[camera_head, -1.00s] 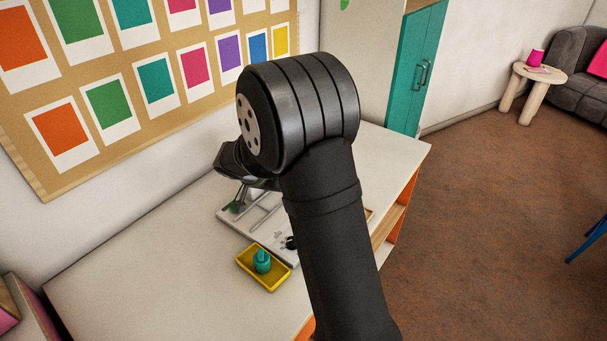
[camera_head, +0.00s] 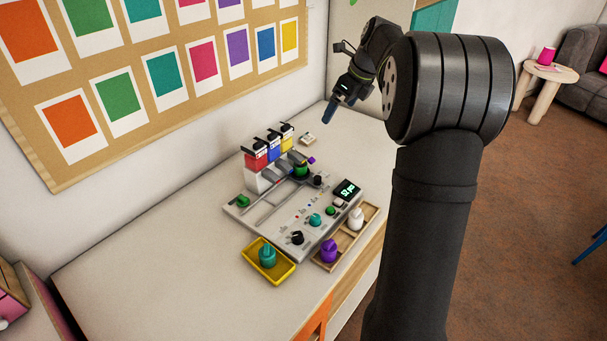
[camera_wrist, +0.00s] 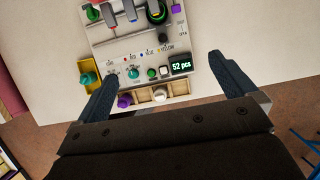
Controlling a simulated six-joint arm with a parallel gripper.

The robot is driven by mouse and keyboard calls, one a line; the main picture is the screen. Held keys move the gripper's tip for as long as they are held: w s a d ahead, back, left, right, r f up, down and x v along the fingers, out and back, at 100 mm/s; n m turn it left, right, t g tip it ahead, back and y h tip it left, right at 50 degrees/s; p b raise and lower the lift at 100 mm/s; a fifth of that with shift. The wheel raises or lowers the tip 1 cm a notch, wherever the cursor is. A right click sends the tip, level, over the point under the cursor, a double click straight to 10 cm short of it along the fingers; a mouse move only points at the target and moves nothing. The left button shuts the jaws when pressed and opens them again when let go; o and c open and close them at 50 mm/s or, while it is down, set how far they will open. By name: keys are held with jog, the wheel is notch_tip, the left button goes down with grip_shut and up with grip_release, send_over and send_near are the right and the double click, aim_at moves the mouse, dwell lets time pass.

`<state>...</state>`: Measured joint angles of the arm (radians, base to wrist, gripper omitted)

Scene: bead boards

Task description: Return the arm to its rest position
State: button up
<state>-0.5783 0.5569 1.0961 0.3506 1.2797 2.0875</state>
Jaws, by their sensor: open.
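My gripper (camera_head: 339,105) is up in the air above the far right part of the white table (camera_head: 140,250) in the head view, clear of everything. In the wrist view its two dark fingers (camera_wrist: 169,80) are spread wide apart with nothing between them. The bead board (camera_head: 300,215) is a grey panel with knobs, slots and a small display reading "52 pcs"; it also shows at the top of the wrist view (camera_wrist: 125,50). Red, blue and yellow dispensers (camera_head: 268,149) stand at its back.
A yellow tray (camera_head: 287,272) with a teal knobbed piece (camera_head: 267,256) sits at the board's front left. A wooden tray (camera_head: 367,220) beside the board holds a purple piece (camera_head: 329,250) and a white piece (camera_head: 355,217). A wall board with colour cards (camera_head: 75,170) hangs behind the table.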

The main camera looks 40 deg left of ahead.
jog(key=x, duration=0.8)
jog(key=shift+f, duration=0.2)
jog(key=shift+a, duration=0.1)
jog(key=v, duration=1)
jog(key=s+d+f+h, duration=0.3)
jog(key=s+f+h, duration=0.1)
jog(key=s+f, duration=0.25)
notch_tip(320, 180, down, 9)
jog(key=shift+s+d+f, duration=0.15)
jog(key=shift+s, duration=0.3)
dwell(0.6)
